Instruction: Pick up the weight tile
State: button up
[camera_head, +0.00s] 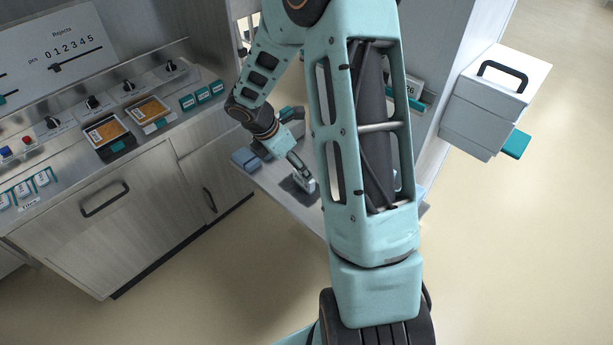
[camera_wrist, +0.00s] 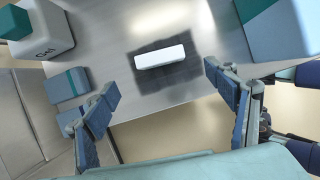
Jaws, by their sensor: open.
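A white, rounded bar (camera_wrist: 160,57) lies flat on a dark square patch (camera_wrist: 180,73) on a metal shelf; it looks like the weight tile, though no label on it can be read. In the head view the dark patch (camera_head: 290,188) shows on the shelf below my gripper (camera_head: 301,170), and the bar is partly hidden there. In the wrist view my gripper (camera_wrist: 162,98) has its two blue-grey fingers wide apart. The bar lies beyond the fingertips, between their lines, and nothing is between the fingers.
Blue-grey blocks (camera_wrist: 68,85) stand left of the patch near the shelf edge. A white box with a teal top (camera_wrist: 45,30) is at the upper left, and a blue-teal object (camera_wrist: 280,28) at the upper right. A control counter (camera_head: 125,140) with cabinets is at the left.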

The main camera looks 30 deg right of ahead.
jog(key=x, duration=0.8)
jog(key=shift+d+f+b, duration=0.2)
jog(key=shift+f+b, duration=0.05)
jog(key=shift+b, duration=0.15)
jog(key=c, duration=1.1)
